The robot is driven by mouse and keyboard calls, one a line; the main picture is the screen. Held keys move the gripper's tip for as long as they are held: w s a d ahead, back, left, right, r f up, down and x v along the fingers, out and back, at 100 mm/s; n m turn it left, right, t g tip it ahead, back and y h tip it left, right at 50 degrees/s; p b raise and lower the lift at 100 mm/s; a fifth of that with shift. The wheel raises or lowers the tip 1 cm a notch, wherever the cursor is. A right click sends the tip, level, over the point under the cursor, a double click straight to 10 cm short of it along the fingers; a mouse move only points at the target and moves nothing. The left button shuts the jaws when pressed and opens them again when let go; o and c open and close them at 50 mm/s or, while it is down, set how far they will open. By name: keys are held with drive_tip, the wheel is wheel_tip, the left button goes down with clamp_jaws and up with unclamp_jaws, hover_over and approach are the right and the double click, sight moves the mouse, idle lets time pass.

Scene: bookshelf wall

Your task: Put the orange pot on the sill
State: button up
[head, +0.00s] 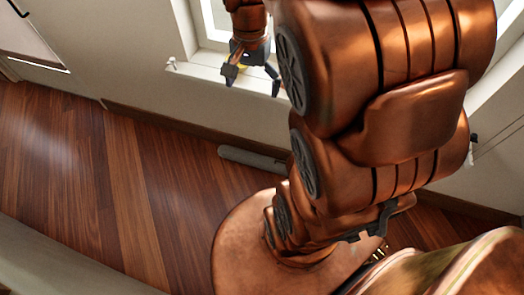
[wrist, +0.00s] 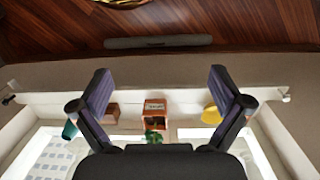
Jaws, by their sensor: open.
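The orange pot (wrist: 154,105) is on the white window sill (wrist: 60,100) in the wrist view, where the scene appears upside down. A small green plant (wrist: 153,137) shows at its open side. My gripper (wrist: 160,80) is open, with its two dark fingers spread wide to either side of the pot in the picture. Nothing is held between them. In the head view my gripper (head: 252,82) hangs in front of the sill (head: 205,72); the orange pot cannot be made out there. I cannot tell the gap between fingers and pot.
A yellow object (wrist: 211,114), a brownish object (wrist: 110,113) and a teal object (wrist: 69,130) are also along the sill, near the fingers in the picture. The window lies behind. A grey roll-like object (head: 252,160) lies on the floor by the wall. The wooden floor (head: 90,180) at left is clear.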

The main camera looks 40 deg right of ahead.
drive_tip(key=s+a+n, duration=0.4)
drive_tip(key=s+n, duration=0.1)
drive_tip(key=s, duration=0.2)
drive_tip(key=s+a+n+g, duration=0.1)
drive_tip(key=s+a+n, duration=0.3)
drive_tip(key=s+n, duration=0.2)
drive_tip(key=shift+s+a+f+h, duration=0.3)
drive_tip(key=shift+s+f, duration=0.15)
drive_tip(key=shift+s, duration=0.6)
wheel_tip(320, 180, up, 9)
drive_tip(key=p, duration=0.8)
drive_tip(key=shift+f, duration=0.2)
